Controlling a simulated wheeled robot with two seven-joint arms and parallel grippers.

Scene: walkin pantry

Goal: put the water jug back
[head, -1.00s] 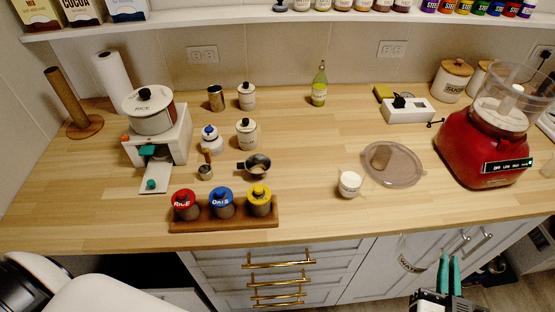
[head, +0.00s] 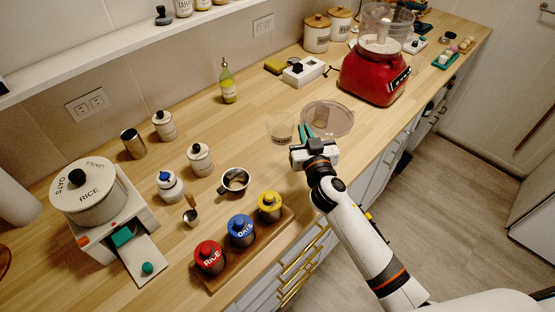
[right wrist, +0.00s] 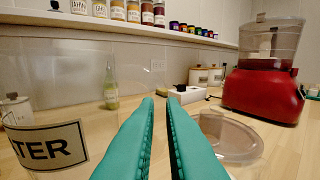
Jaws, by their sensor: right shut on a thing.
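The water jug (head: 281,128) is clear, with a pale label. It shows beside my right gripper's fingers, over the counter, in the head view. In the right wrist view its label (right wrist: 48,146), reading "TER", fills the lower left, and its clear wall is hard to make out. My right gripper (head: 305,131) has teal fingers, nearly together and shut on the jug; the gripped part is not clear. The fingers (right wrist: 165,100) also show in the right wrist view. I cannot tell whether the jug's base touches the counter. My left gripper is out of view.
A clear round lid or dish (head: 340,121) lies right of the fingers, near a red food processor (head: 372,77). A green bottle (head: 228,82) stands behind. A measuring cup (head: 234,181) and a rack of lidded jars (head: 265,238) are at left. Bare counter lies between bottle and jug.

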